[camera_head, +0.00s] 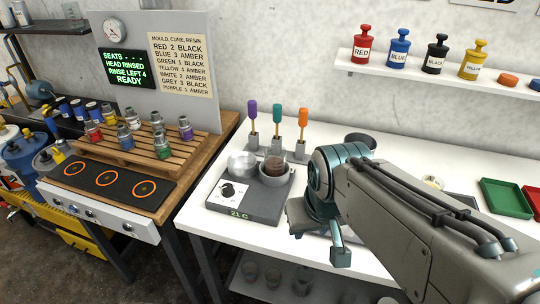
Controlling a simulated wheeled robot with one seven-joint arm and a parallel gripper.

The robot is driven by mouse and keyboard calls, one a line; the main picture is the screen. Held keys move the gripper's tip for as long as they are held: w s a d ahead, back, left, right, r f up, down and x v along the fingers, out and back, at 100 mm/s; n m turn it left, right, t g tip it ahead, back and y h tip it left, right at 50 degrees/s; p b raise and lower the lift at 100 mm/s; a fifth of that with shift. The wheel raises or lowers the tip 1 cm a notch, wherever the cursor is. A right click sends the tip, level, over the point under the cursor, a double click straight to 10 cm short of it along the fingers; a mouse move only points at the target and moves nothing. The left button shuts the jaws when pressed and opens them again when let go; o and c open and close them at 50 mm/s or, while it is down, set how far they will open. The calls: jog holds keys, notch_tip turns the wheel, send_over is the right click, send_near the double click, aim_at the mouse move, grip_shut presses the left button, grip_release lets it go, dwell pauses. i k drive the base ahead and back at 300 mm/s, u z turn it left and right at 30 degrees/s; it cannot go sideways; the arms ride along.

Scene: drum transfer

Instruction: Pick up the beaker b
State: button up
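A glass beaker with dark brown liquid (275,170) sits in a grey ring on the right of a hot plate (250,204). A clear, shiny vessel (242,163) stands to its left on the same plate. I see no label that tells which one is beaker b. Several more glass beakers (273,276) stand on the shelf under the white table. My gripper (322,238) hangs over the table, right of the hot plate and apart from both vessels. Its fingers are partly hidden by my wrist, so their opening is unclear.
A dark cup (361,140) stands behind my wrist. Green and red trays (506,197) lie at the right. A wooden pallet with small jars (135,150) is on the left bench. Labelled bottles (398,48) line the wall shelf.

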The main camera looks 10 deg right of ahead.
aim_at(274, 154)
jog(key=z, duration=3.35)
jog(key=k, duration=1.65)
jog(key=u, duration=2.3)
jog(key=i, duration=0.5)
jog(key=u, duration=0.05)
